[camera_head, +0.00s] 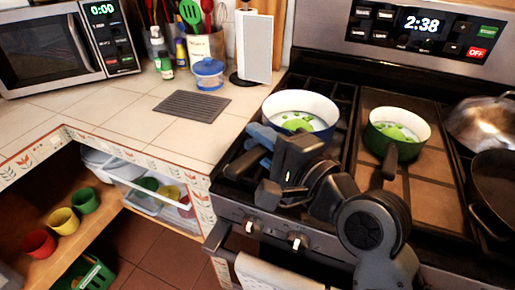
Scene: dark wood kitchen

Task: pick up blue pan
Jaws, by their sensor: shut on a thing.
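The blue pan (327,133) is round with a dark blue outside and a white inside, and something green shows in it. It is over the left burners of the stove. Its dark handle (243,165) points toward the front left. My gripper (262,140) is shut on the handle beside the pan's near left side. My wrist hides part of the handle and the pan's near side. I cannot tell whether the pan touches the grate.
A green pan (397,150) sits on the middle of the stove, its handle close to my arm. A metal wok (483,122) and a black skillet (497,180) are at the right. A paper towel roll (254,45) and a blue-lidded container (208,74) stand on the left counter.

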